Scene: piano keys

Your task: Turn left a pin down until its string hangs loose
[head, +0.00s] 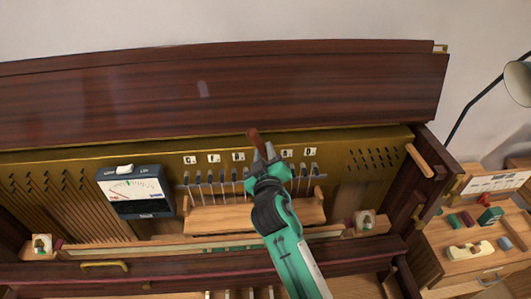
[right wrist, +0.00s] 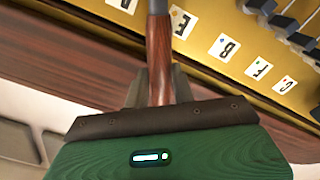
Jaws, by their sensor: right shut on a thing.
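My right gripper (head: 265,155) is in front of the piano's brass plate and shut on a tool with a brown wooden handle (head: 254,137). The right wrist view shows the handle (right wrist: 160,55) between the fingers, with a grey metal shaft (right wrist: 158,7) running off the top edge. The tool's far end is hidden. A row of dark pins (head: 210,178) stands below letter labels (head: 214,158); my gripper and arm cover the middle ones. I cannot tell whether the tool touches a pin, or which string is loose. My left gripper is not in view.
A dial meter (head: 135,190) with a switch on top hangs left of the pins. A wooden rail (head: 225,218) lies below them. The dark lid (head: 220,90) rises behind. At right, a wooden side table (head: 455,270) holds small coloured blocks, beside a lamp (head: 518,82).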

